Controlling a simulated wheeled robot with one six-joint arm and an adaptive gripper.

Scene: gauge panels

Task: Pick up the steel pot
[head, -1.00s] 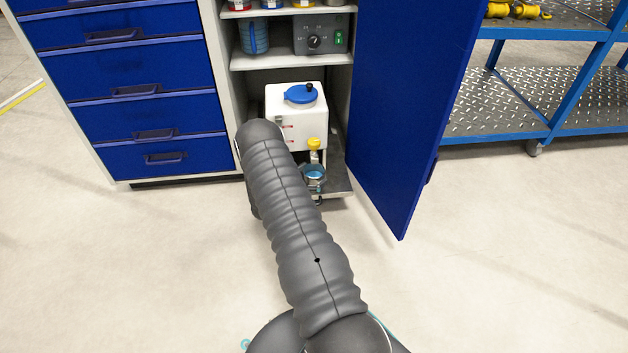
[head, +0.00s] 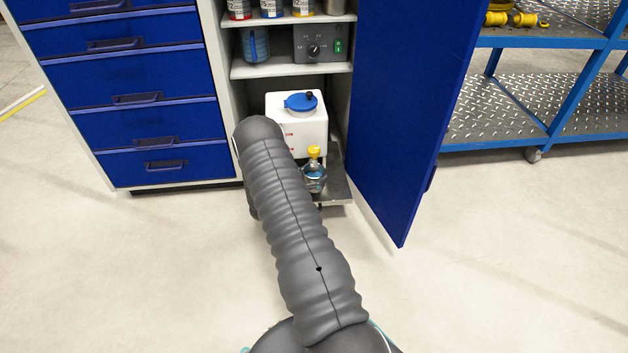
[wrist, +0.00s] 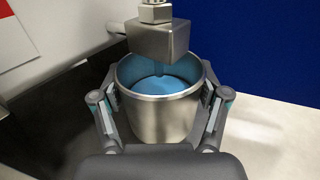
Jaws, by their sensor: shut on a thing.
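The steel pot (wrist: 162,122) is in the middle of the wrist view, upright, with blue liquid inside. My gripper (wrist: 162,108) has one finger on each side of the pot and is shut on its wall. A metal tap outlet (wrist: 158,40) hangs just above the pot's far rim. In the head view the pot (head: 314,181) shows small below the yellow tap handle (head: 314,152), at the front of the cabinet's bottom shelf. My arm hides the gripper in the head view, and the pot's base is hidden in the wrist view.
A white tank (head: 300,130) with a blue lid stands behind the pot. The open blue door (head: 405,110) is close on the right. The floor in front is clear.

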